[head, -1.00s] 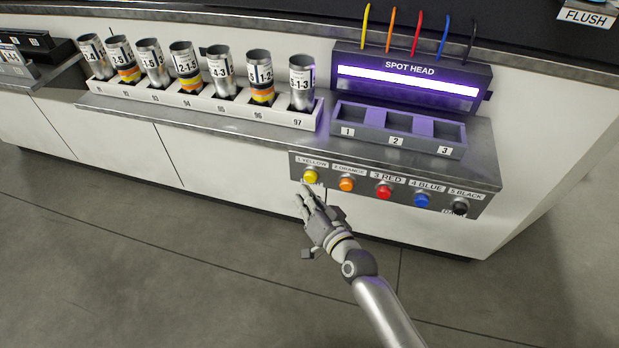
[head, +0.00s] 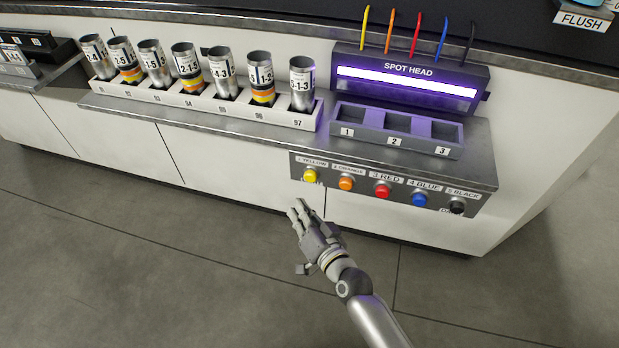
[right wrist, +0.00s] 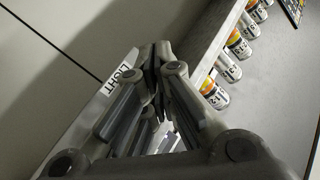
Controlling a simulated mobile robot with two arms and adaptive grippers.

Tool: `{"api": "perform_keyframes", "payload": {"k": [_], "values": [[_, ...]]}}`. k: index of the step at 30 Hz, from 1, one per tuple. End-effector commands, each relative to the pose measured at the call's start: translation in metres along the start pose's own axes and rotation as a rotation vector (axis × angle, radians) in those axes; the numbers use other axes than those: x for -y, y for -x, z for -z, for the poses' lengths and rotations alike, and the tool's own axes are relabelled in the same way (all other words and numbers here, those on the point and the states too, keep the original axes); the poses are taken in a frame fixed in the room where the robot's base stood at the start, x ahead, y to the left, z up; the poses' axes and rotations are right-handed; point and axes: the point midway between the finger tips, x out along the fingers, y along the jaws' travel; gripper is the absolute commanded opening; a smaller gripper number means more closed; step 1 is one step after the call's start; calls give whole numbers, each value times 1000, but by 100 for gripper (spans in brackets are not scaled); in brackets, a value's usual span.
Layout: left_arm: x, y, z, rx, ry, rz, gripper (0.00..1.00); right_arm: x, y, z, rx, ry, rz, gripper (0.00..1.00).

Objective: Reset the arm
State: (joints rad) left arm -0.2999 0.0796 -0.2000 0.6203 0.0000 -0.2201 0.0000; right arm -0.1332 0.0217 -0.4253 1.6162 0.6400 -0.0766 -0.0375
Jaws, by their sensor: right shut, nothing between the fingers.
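My right gripper (head: 299,208) is in front of the counter in the head view, just below the yellow button (head: 310,175) and apart from it. It is shut and empty, with its fingertips together. In the right wrist view the closed fingers (right wrist: 155,60) point toward the counter, with the cans beyond them on the right. My left gripper is not in view.
A button panel (head: 470,195) with several coloured buttons hangs on the counter front. Above it stands the spot head (head: 410,70) over an empty three-slot holder (head: 463,130). Several cans stand in a white rack (head: 195,101) at left. The floor (head: 150,280) is clear.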

Motion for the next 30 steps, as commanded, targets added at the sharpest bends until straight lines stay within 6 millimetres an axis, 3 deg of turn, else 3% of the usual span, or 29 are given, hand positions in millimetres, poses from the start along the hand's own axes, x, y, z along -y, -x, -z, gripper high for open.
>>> {"api": "perform_keyframes", "payload": {"k": [10, 14, 17, 23, 26, 30], "values": [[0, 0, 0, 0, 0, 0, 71, -2, 0, -2, 4, 2, -4, 0], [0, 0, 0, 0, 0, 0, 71, -26, 5, -27, 56, 26, -50, 0], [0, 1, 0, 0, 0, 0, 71, -65, 18, -69, 148, 69, -123, 0], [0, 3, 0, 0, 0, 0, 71, -159, 80, -173, 397, 169, -296, 0], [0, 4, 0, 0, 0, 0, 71, -200, 125, -222, 529, 213, -372, 0], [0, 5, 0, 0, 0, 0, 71, -248, 202, -282, 721, 267, -465, 0]]}}
